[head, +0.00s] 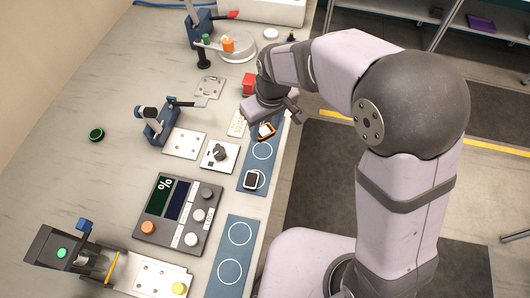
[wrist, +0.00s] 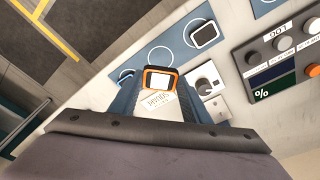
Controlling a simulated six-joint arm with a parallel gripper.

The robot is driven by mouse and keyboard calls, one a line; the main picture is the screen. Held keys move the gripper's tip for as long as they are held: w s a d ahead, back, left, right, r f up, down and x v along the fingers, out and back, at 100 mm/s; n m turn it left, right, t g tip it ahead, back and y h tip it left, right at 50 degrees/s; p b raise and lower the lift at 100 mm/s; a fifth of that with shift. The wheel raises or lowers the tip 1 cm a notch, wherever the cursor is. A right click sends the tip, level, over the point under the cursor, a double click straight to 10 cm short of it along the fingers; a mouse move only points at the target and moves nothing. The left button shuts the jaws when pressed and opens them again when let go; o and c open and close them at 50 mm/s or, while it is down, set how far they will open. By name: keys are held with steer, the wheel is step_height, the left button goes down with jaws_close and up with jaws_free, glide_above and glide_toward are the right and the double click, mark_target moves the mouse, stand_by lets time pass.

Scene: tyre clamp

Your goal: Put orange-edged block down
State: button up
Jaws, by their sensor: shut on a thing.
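The orange-edged block (head: 266,131) is a small dark piece with an orange rim and a pale top face. It also shows in the wrist view (wrist: 160,80), between the blue-grey fingers of my gripper (wrist: 162,95). My gripper is shut on it, over the far end of a blue plate with white circles (head: 271,166). I cannot tell whether the block touches the plate. A white circle on the plate, nearer the head camera than the block, is empty.
A knob box (head: 220,155) stands close beside the plate. A control panel (head: 178,212) with a dark display lies nearer. A second blue plate (head: 231,265) has empty circles. The table edge runs close along the plates' right side.

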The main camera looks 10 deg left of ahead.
mark_target(265, 153)
steer(key=shift+s+d+f, duration=0.1)
steer(key=shift+d+f, duration=0.05)
steer(key=shift+f, duration=0.2)
steer(key=shift+f+p, duration=1.4)
steer(key=shift+f, duration=3.3)
steer(key=shift+f, duration=0.1)
steer(key=o, duration=1.1)
steer(key=shift+o, duration=0.2)
steer(key=r, duration=0.4)
steer(key=r+b, duration=0.1)
steer(key=r, duration=0.3)
steer(key=s+d+r+b, duration=0.1)
steer(key=r, duration=0.3)
steer(key=shift+s+d+r, duration=0.1)
steer(key=shift+d, duration=0.15)
